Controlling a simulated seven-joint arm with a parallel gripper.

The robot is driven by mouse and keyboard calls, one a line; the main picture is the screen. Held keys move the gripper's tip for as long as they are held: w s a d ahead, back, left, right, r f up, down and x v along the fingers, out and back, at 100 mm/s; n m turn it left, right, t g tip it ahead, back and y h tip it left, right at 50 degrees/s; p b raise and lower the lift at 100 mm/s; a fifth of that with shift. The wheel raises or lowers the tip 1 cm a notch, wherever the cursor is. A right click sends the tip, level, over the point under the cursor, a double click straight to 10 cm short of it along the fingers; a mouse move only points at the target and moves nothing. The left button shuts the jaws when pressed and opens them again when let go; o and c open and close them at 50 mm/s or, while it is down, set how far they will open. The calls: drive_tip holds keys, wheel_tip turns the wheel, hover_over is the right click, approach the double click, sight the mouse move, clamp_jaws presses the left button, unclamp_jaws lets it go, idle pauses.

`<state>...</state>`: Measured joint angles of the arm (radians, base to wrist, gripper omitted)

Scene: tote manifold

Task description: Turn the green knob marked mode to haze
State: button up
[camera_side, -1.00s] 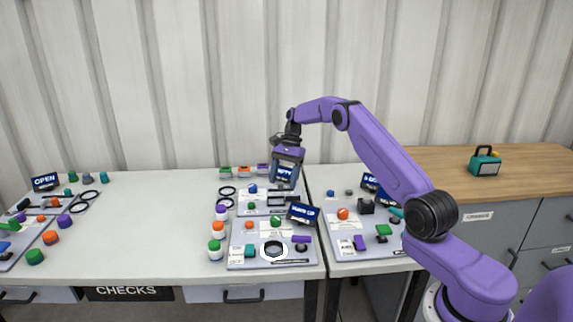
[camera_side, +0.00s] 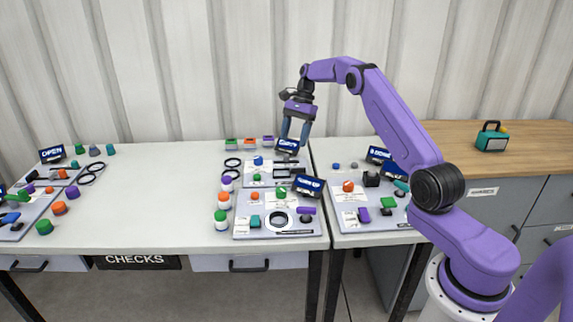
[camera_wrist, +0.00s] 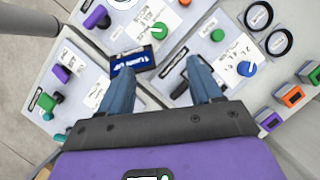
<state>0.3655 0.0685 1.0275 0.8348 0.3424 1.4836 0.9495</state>
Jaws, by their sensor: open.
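A round green knob (camera_side: 281,191) stands on the front grey panel (camera_side: 245,228), left of a blue display (camera_side: 308,186). In the wrist view this green knob (camera_wrist: 159,30) sits on a white dial card, just above the display (camera_wrist: 137,62). A smaller green knob (camera_side: 257,177) stands on the panel behind; it shows in the wrist view (camera_wrist: 217,35). The lettering is too small to tell which is marked mode or haze. My gripper (camera_side: 295,139) is open and empty, above the rear panel; in the wrist view its blue fingers (camera_wrist: 160,72) straddle nothing.
A blue knob (camera_wrist: 246,68), black rings (camera_wrist: 278,41) and colored bins (camera_wrist: 292,95) lie around the rear panel. Another panel with an orange knob (camera_side: 348,186) is on the right table. Capped jars (camera_side: 221,219) stand left of the front panel. The table's middle left is clear.

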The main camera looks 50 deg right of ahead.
drive_tip(key=s+m, duration=0.1)
drive_tip(key=m, duration=0.1)
approach(281, 189)
drive_tip(key=shift+t, duration=0.4)
drive_tip(key=x, duration=0.8)
drive_tip(key=shift+s+a+f, duration=0.15)
drive_tip(key=shift+s+f, duration=0.2)
drive_tip(key=shift+s, duration=0.05)
